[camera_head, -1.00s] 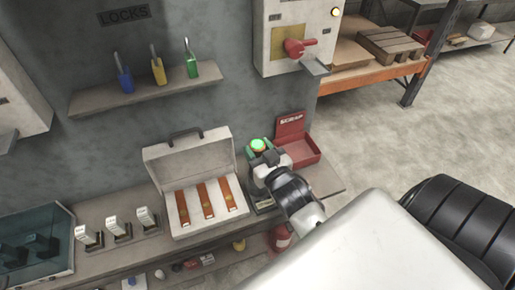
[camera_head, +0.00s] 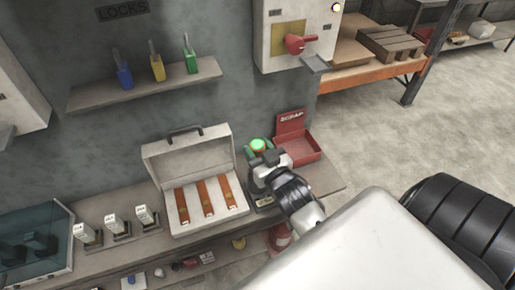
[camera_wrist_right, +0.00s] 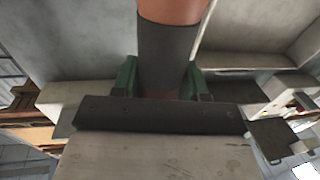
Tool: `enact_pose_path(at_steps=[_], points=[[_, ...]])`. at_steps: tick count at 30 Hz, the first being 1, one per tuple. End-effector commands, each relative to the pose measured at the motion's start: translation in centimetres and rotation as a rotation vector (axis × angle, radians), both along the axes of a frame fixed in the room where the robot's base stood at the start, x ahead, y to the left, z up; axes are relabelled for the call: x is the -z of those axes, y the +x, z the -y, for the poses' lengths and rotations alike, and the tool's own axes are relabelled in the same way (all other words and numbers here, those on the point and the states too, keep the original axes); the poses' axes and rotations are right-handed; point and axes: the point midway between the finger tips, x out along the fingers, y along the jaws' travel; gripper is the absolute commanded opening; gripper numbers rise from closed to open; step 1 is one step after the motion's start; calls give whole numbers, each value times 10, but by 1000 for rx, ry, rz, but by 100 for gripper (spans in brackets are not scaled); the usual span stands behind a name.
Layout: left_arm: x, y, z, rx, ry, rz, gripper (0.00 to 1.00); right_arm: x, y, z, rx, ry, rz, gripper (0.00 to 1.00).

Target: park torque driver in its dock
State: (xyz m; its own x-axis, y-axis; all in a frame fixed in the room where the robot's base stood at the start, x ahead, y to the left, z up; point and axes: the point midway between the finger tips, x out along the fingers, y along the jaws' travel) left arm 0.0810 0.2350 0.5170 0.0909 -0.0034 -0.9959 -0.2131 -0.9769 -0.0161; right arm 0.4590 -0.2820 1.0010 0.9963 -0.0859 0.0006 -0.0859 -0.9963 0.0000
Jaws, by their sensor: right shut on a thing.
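My right gripper (camera_head: 257,155) is over the right part of the bench, just right of the open case. In the right wrist view its green fingers (camera_wrist_right: 161,80) are shut on a dark grey cylinder with an orange-brown part, which I take to be the torque driver (camera_wrist_right: 168,52). Most of the driver is hidden in the head view. A bright green disc (camera_head: 258,145) shows at the fingers; I cannot tell what it belongs to. A small dark stand (camera_head: 264,201) sits on the bench below the gripper; whether it is the dock is unclear. My left gripper is not in view.
An open grey case (camera_head: 170,160) with orange-brown strips stands left of the gripper. A red scrap bin (camera_head: 318,152) is close on the right. Several labelled stands (camera_head: 117,226) and a glass-topped box (camera_head: 60,225) are further left. A wall shelf (camera_head: 146,86) holds padlocks.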

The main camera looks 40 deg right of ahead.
Motion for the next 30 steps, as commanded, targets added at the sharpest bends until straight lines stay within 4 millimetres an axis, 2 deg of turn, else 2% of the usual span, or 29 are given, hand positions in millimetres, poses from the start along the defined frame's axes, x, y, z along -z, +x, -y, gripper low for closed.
enact_pose_path(at_steps=[23, 24, 29, 30], points=[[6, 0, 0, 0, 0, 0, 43, 7, 0, 0, 0, 0, 5, 15], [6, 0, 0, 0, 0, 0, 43, 7, 0, 0, 0, 0, 5, 46], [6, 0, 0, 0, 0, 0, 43, 7, 0, 0, 0, 0, 4, 71], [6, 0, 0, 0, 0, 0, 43, 8, 0, 0, 0, 0, 3, 73]])
